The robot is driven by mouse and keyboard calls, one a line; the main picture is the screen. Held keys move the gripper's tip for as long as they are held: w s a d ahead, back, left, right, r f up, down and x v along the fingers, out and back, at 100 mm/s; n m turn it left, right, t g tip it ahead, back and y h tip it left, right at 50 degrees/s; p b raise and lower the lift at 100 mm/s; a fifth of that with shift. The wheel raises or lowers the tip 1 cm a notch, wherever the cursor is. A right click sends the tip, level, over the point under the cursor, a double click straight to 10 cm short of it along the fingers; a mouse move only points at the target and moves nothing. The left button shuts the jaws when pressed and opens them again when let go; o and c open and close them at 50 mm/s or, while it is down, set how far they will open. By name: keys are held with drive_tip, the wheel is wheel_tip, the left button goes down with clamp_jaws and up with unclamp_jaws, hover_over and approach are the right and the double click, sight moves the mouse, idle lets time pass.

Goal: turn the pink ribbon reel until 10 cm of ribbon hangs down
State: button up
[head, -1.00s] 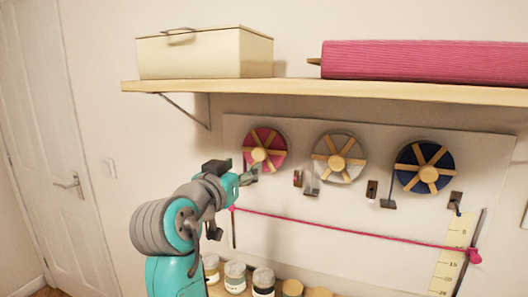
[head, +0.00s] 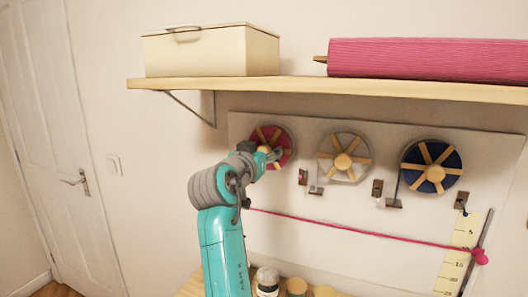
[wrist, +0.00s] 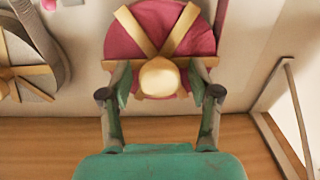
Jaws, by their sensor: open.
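The pink ribbon reel (head: 277,133), with wooden spokes, is mounted on the board at the left of a row of reels. My gripper (head: 274,155) is at its front and partly covers it. In the wrist view the reel (wrist: 190,35) fills the top middle. My open gripper (wrist: 160,88) has one finger on either side of its pale round hub (wrist: 159,78); I cannot tell whether they touch it. A small pink end (head: 302,178) shows at the holder to the reel's lower right. Any hanging length is not clear.
A white reel (head: 357,143) and a blue reel (head: 448,158) sit to the right. A wooden shelf (head: 230,84) and its bracket (head: 188,108) are above. A pink cord (head: 360,231) runs across the board to a numbered scale (head: 463,240). Jars stand below.

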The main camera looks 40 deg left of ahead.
drive_tip(key=c, duration=1.1)
drive_tip(key=shift+c, duration=0.2)
drive_tip(key=shift+n, duration=0.3)
drive_tip(key=n, duration=0.4)
drive_tip(key=shift+n, duration=0.4)
drive_tip(key=n, duration=0.4)
drive_tip(key=shift+a+f+n, duration=0.1)
drive_tip(key=shift+n, duration=0.2)
drive_tip(key=n, duration=0.9)
drive_tip(key=shift+f, duration=0.15)
drive_tip(key=shift+a, duration=0.1)
